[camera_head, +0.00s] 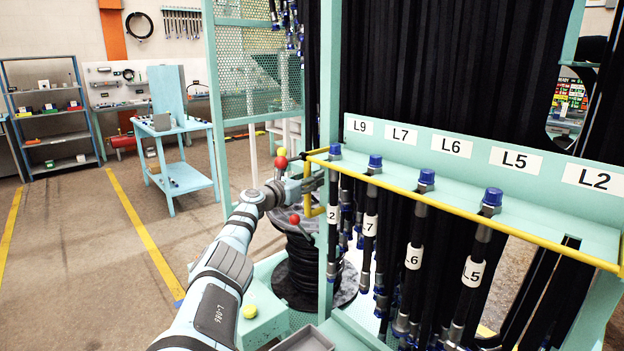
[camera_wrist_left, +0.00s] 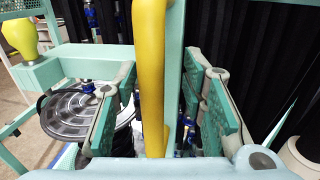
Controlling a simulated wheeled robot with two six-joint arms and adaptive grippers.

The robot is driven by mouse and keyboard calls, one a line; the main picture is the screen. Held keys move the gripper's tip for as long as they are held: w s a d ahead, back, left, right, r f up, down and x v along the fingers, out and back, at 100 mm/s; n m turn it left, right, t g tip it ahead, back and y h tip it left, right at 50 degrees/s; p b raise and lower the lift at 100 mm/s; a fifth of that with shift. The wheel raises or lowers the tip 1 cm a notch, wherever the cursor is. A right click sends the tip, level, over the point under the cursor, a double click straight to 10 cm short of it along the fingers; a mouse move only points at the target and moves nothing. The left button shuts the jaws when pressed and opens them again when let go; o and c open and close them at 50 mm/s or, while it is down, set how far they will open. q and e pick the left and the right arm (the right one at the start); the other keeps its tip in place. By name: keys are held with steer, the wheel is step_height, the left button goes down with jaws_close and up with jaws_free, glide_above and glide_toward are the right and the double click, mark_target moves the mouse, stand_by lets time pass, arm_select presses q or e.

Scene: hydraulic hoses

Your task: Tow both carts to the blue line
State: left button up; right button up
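A teal hose rack (camera_head: 460,165) with a yellow front rail fills the right of the head view. It may be one of the carts, but its wheels are out of view. My left gripper (camera_head: 312,182) is at the rack's left post, by a yellow upright handle (camera_head: 307,203). In the left wrist view the handle (camera_wrist_left: 151,75) stands between the two fingers of my left gripper (camera_wrist_left: 160,105). The fingers are apart, with a gap on each side of it. My right gripper is not in view. I cannot make out the second cart or a clear blue line.
Labelled black hoses (camera_head: 413,255) hang close to my left arm. A hose reel (camera_head: 300,270) stands below the gripper. A teal table (camera_head: 185,130) and a dark shelf (camera_head: 50,140) stand at the back left. Yellow floor lines (camera_head: 135,220) cross open floor on the left.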

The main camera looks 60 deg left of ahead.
arm_select(q)
steer(key=shift+s+a+r, duration=0.1)
steer(key=shift+s+r, duration=0.1)
steer(key=shift+r, duration=0.2)
steer(key=r, duration=0.9)
steer(key=shift+w, duration=0.2)
